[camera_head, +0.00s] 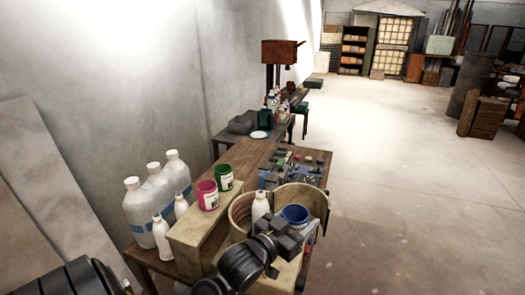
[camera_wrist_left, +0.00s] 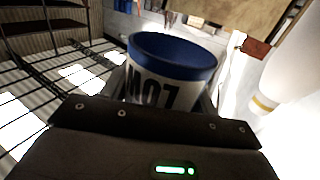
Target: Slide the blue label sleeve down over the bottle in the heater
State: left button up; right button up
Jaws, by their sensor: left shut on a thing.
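The blue label sleeve (camera_head: 295,214) is an open ring, blue inside and pale outside. It also shows in the left wrist view (camera_wrist_left: 168,75) with dark lettering on its wall, roughly upright. My left gripper (camera_head: 291,236) is shut on it. The white bottle (camera_head: 261,204) stands in the round tan heater (camera_head: 241,212), left of the sleeve and apart from it in the head view. A white bottle shape (camera_wrist_left: 290,75) is at the right of the left wrist view, clear of the sleeve. The bottle's lower part is hidden. My right gripper is not in view.
A pink sleeve (camera_head: 207,194) and a green sleeve (camera_head: 223,177) stand on a tan block (camera_head: 196,225) left of the heater. Several clear bottles (camera_head: 157,189) and small white bottles (camera_head: 161,236) stand farther left. Small items crowd the board (camera_head: 293,170) behind the heater.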

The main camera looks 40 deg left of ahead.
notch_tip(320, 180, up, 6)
jog(key=p, duration=0.5)
pick_arm(q)
jog(key=w+a+r+m+h, duration=0.2)
jog(key=w+a+r+h, duration=0.1)
jog(key=a+r, duration=0.95)
jog(key=shift+g, duration=0.3)
jog(key=f+b, duration=0.5)
jog(key=shift+a+f+b, duration=0.2)
jog(key=shift+f+b, duration=0.05)
jog(key=shift+b, duration=0.1)
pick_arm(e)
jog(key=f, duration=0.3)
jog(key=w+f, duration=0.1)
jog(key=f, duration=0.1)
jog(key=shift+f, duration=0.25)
pick_arm(q)
jog(key=shift+s+p, duration=0.15)
jog(key=shift+p, duration=0.25)
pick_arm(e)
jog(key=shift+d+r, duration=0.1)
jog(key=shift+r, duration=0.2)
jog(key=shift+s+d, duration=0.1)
pick_arm(q)
jog(key=shift+r+p, duration=0.1)
jog(key=shift+p, duration=0.3)
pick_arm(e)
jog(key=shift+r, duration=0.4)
